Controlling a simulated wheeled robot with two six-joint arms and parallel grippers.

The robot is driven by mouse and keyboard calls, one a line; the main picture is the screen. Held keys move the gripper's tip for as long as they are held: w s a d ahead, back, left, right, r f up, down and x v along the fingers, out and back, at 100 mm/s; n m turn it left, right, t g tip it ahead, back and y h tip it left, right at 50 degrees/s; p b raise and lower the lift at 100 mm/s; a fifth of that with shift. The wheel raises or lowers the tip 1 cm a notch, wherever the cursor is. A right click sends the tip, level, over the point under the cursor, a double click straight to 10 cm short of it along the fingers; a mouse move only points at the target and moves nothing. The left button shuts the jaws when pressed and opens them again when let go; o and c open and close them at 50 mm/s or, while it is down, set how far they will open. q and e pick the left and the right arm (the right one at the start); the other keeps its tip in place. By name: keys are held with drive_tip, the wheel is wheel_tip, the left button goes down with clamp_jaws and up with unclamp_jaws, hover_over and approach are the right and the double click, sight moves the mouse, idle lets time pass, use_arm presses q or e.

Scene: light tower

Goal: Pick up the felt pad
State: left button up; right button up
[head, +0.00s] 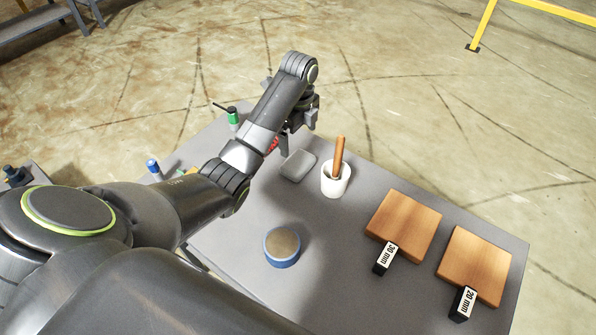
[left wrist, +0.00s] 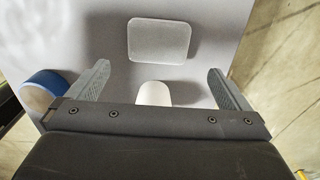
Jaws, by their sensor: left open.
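The felt pad (head: 298,165) is a light grey, rounded rectangular piece lying flat on the grey table. It also shows whole in the left wrist view (left wrist: 159,41), above the gap between the fingertips. My left gripper (head: 297,132) is open and empty, raised over the far part of the table just beyond the pad. In the left wrist view its two fingers (left wrist: 158,70) stand wide apart, wider than the pad looks, and do not touch it. My right gripper is not in view.
A white cup (head: 335,182) with a wooden stick stands close right of the pad. A blue-rimmed round thing (head: 282,246) sits nearer. Wooden blocks (head: 404,224) labelled 30 mm and 20 mm lie at right. A green-capped bottle (head: 233,118) stands at the far left. Table around the pad's near side is clear.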

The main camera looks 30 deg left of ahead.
sight(298, 161)
use_arm(q)
wheel_tip(298, 161, down, 4)
drive_tip(key=shift+b, duration=1.25)
drive_tip(key=shift+s+f, duration=0.1)
drive_tip(key=shift+f, duration=2.45)
drive_tip(key=c, duration=0.7)
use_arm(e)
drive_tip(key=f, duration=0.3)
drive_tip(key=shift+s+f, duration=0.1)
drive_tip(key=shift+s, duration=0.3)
use_arm(q)
drive_tip(key=shift+r, duration=0.1)
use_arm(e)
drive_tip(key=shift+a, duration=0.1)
use_arm(q)
wheel_tip(298, 161, up, 5)
drive_tip(key=shift+r, duration=0.15)
wheel_tip(298, 161, up, 3)
drive_tip(key=p, duration=0.3)
drive_tip(key=shift+r, duration=0.1)
drive_tip(key=shift+r+p, duration=0.7)
drive_tip(key=shift+p, duration=0.1)
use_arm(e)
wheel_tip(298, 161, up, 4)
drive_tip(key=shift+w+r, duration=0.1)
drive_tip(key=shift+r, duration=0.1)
